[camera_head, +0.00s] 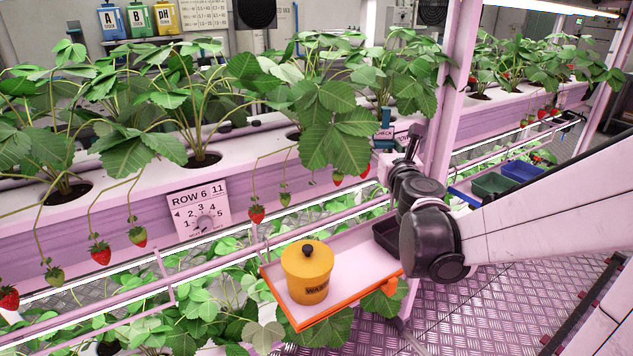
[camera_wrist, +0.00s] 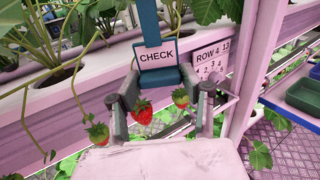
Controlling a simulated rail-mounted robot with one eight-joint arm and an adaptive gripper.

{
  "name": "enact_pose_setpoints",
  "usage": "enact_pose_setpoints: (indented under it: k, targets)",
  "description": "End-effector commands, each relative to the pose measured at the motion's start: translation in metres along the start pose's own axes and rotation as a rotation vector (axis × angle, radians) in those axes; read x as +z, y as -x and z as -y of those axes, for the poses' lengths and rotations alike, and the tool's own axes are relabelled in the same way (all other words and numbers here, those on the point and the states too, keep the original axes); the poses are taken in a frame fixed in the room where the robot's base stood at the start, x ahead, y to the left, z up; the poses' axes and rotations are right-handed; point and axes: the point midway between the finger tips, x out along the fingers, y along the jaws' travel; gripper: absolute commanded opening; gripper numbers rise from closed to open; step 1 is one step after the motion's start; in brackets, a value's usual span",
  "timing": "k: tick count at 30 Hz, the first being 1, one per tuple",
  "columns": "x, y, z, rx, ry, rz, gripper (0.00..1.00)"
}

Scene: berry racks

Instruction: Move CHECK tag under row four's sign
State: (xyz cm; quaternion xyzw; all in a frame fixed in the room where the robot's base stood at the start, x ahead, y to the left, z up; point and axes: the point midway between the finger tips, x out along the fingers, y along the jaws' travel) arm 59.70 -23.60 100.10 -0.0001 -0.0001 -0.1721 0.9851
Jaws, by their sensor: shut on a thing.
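The CHECK tag is a teal plate with a pale label and an upright teal strip above it. It shows in the wrist view (camera_wrist: 158,76) and small in the head view (camera_head: 384,142). My gripper (camera_wrist: 160,84) is shut on the tag, with a finger at each side. The row four sign (camera_wrist: 211,60), a pale card reading ROW 4 13, is on the gutter front just right of the tag in the wrist view. The tag is beside the sign in the picture, at about its height. My arm hides most of the sign in the head view.
Strawberries (camera_wrist: 142,112) hang close around my fingers. A pink post (camera_wrist: 258,65) stands right of the sign. A ROW 6 sign (camera_head: 200,208) is on the gutter at left. An orange-edged tray (camera_head: 350,310) with a yellow pot (camera_head: 307,272) lies below my wrist.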

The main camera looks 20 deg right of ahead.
Motion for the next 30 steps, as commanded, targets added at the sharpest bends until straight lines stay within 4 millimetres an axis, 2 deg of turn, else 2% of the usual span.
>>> enact_pose_setpoints:
  k: [1,3,9,15,20,24,30]
  targets:
    - [-0.014,-0.005,0.018,-0.009,0.0,0.0,0.17]
    - [-0.025,-0.011,0.034,0.007,0.0,0.0,0.17]
    - [-0.059,-0.028,0.069,0.099,0.0,0.0,0.17]
    - [-0.101,-0.032,0.11,0.198,0.0,0.0,0.17]
    - [-0.147,-0.022,0.153,0.294,0.0,0.0,0.17]
    - [-0.187,-0.002,0.189,0.376,0.0,0.0,0.17]
    - [-0.228,0.028,0.22,0.464,0.0,0.0,0.17]
